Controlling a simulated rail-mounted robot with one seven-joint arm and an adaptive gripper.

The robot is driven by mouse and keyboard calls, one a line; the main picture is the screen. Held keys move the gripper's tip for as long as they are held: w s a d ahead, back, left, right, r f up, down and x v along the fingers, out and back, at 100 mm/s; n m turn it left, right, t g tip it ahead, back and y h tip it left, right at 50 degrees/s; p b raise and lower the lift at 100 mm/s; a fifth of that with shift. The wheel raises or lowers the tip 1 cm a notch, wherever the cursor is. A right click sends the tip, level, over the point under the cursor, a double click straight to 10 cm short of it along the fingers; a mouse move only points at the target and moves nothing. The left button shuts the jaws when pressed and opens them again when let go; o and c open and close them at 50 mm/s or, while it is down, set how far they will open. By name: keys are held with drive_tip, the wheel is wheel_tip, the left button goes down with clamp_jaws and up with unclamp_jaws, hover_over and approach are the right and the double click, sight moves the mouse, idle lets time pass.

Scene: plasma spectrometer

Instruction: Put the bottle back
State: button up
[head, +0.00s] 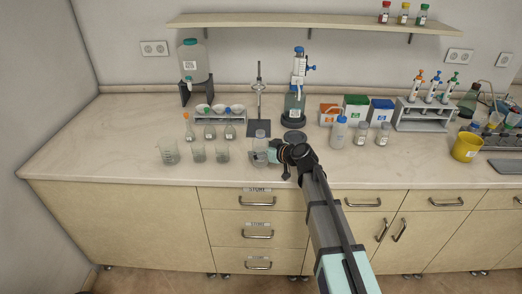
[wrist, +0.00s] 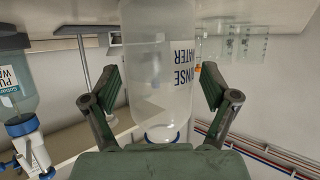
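The clear bottle (head: 260,147) is upright in my gripper at the counter's front middle. In the wrist view, where the scene appears upside down, the bottle (wrist: 150,75) fills the middle, with a white label reading RINSE WATER and a blue ring around its neck. My gripper (head: 268,153) reaches it from the right in the head view.
Glass beakers (head: 198,152) stand left of the bottle. A stand (head: 259,100) and a bottle-top dispenser (head: 297,95) are behind it, with a dark round disc (head: 294,137) before the dispenser. A blue-capped wash bottle (head: 338,132) stands right. The counter's far left is clear.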

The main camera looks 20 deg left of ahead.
drive_tip(key=shift+r, duration=0.1)
drive_tip(key=shift+r+p, duration=0.15)
drive_tip(key=shift+p, duration=0.2)
drive_tip(key=b+v, duration=0.3)
drive_tip(key=v, duration=0.9)
drive_tip(key=shift+d+f, duration=0.15)
drive_tip(key=shift+f, duration=0.05)
